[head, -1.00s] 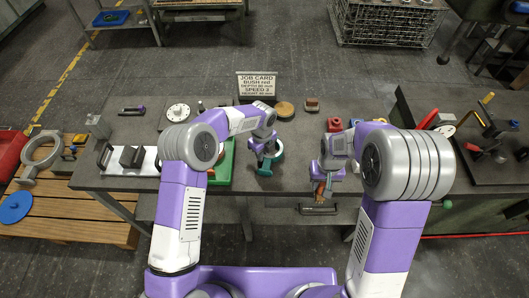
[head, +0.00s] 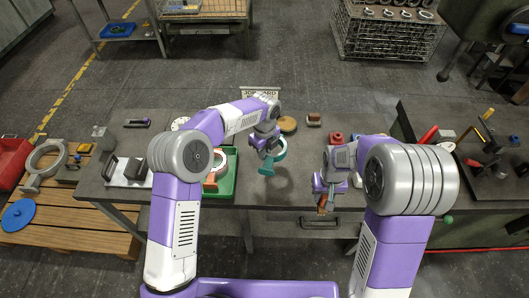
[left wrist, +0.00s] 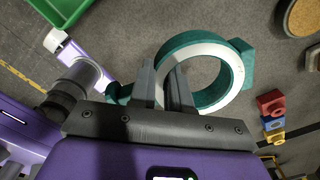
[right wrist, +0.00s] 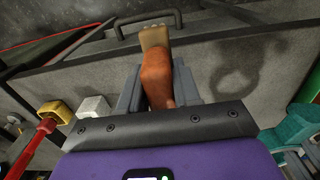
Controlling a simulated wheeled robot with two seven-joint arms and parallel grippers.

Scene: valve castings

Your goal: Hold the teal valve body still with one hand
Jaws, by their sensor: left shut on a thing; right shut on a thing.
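The teal valve body (head: 278,158) is a ring with a pale machined face. My left gripper (head: 268,143) is shut on its ring wall; the left wrist view shows the valve body (left wrist: 236,78) with the fingers (left wrist: 162,80) across the wall, one inside the bore. The body appears raised above the bench, with a ring shadow below. My right gripper (head: 327,182) is shut on an orange-brown tool with a tan end (right wrist: 157,75), near the bench's front edge and apart from the body. The tool's inner end is hidden between the fingers.
A green tray (head: 226,186) lies left of the body. A round cork-coloured pad (head: 288,125) and red blocks (head: 336,138) are behind. A job card (head: 262,91) is partly hidden by my left arm. A drawer handle (head: 319,222) sits below the bench edge.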

